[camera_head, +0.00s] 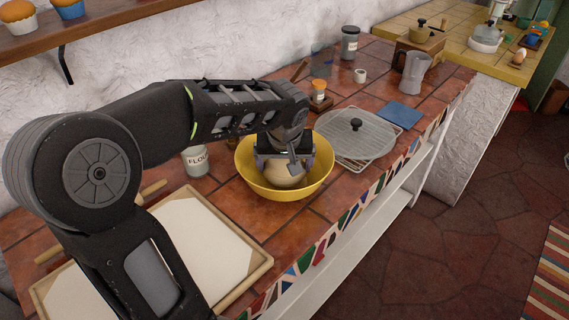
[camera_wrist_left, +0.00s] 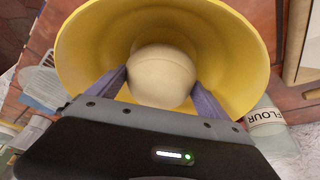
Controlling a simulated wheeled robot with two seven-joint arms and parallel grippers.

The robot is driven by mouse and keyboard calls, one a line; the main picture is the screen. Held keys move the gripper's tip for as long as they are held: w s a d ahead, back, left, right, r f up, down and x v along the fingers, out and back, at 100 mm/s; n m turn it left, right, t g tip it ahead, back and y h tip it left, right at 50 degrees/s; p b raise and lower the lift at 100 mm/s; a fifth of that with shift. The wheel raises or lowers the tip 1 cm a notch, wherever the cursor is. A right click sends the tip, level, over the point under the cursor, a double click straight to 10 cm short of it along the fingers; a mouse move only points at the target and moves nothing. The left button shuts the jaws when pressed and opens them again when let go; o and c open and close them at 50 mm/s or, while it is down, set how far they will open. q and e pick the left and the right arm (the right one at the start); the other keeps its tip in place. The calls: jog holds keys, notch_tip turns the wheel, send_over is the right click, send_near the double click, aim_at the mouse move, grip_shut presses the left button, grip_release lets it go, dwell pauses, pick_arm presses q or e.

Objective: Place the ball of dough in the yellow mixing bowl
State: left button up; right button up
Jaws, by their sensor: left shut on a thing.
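The yellow mixing bowl (camera_head: 257,186) stands on the tiled counter, below and around my left gripper (camera_head: 286,165). The pale round ball of dough (camera_head: 287,178) is between the left gripper's fingers, inside the bowl's rim. In the left wrist view, the ball of dough (camera_wrist_left: 162,77) sits between the two fingers (camera_wrist_left: 160,88), with the yellow bowl (camera_wrist_left: 85,45) around it. The left gripper is shut on the dough. I cannot tell whether the dough touches the bowl's bottom. My right gripper is in neither view.
A floury board (camera_head: 262,266) lies left of the bowl, partly hidden by my arm. A flour jar (camera_head: 196,161) stands behind the bowl's left side. A round glass lid (camera_head: 356,140) on a wire rack lies to the right. A blue cloth (camera_head: 399,115) and a moka pot (camera_head: 413,73) are farther right.

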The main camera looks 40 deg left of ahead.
pick_arm(q)
jog(key=shift+f, duration=0.15)
jog(key=o, duration=1.5)
jog(key=shift+o, duration=0.2)
jog(key=shift+r+p, duration=0.7)
jog(key=shift+p, duration=0.05)
jog(key=v, duration=1.2)
jog(key=shift+b, duration=0.3)
jog(key=shift+f, duration=0.1)
